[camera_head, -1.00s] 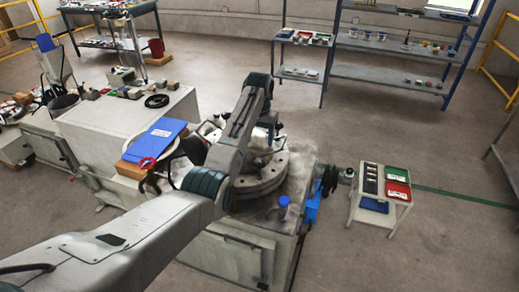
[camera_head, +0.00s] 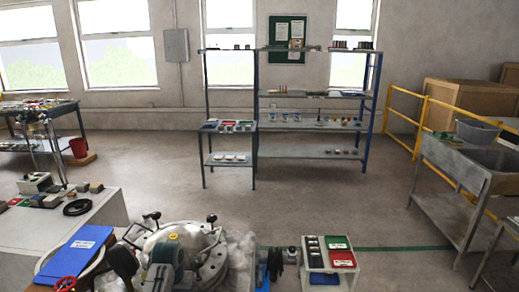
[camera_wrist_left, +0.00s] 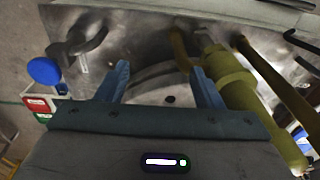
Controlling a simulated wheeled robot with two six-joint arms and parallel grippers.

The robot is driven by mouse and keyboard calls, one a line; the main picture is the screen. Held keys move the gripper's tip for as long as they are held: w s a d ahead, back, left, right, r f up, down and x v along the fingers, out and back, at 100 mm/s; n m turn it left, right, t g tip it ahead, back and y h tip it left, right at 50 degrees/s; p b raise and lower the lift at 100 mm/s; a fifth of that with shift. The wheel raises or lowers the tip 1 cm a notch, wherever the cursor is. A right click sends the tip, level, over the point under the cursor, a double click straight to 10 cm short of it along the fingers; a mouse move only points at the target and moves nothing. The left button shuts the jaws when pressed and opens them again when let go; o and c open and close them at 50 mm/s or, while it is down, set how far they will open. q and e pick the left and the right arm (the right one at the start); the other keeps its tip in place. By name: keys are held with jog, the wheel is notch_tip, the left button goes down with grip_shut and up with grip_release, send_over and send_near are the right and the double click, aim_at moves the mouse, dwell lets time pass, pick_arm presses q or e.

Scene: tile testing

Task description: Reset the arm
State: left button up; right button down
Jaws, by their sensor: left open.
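My left gripper (camera_wrist_left: 162,82) shows in the left wrist view as two blue fingers spread apart with nothing between them. It hangs over a worn metal surface (camera_wrist_left: 140,30) with a curved rim. An olive-yellow pipe fitting (camera_wrist_left: 238,85) stands just right of the right finger. A blue round knob (camera_wrist_left: 44,71) is to the left of the fingers. In the head view, a grey and dark green part of my arm (camera_head: 168,258) stands in front of a round metal machine (camera_head: 207,262). The left fingertips cannot be made out there. My right gripper is in neither view.
A small stand with green (camera_head: 337,243) and red (camera_head: 342,260) trays is right of the machine. Shelves (camera_head: 315,153) stand at the back and a metal sink (camera_head: 475,165) at right. The floor between is clear.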

pick_arm(q)
jog(key=s+a+f+t, duration=0.1)
jog(key=s+f, duration=0.2)
jog(key=s, duration=0.8)
jog(key=s+a+f, duration=0.1)
jog(key=s+f, duration=0.2)
jog(key=s, duration=0.7)
jog(key=s+r+t, duration=0.1)
jog(key=s+r, duration=0.2)
jog(key=s, duration=0.6)
jog(key=s+r, duration=0.3)
jog(key=s, duration=0.6)
notch_tip(320, 180, down, 29)
jog(key=a+b, duration=0.1)
jog(key=a, duration=0.1)
jog(key=s+a+f+g+b, duration=0.1)
jog(key=s+f+g, duration=0.1)
jog(key=s+f, duration=1.7)
notch_tip(320, 180, down, 3)
jog(key=shift+a+r+y, duration=0.1)
jog(key=shift+a+y, duration=0.1)
jog(key=shift+y, duration=0.1)
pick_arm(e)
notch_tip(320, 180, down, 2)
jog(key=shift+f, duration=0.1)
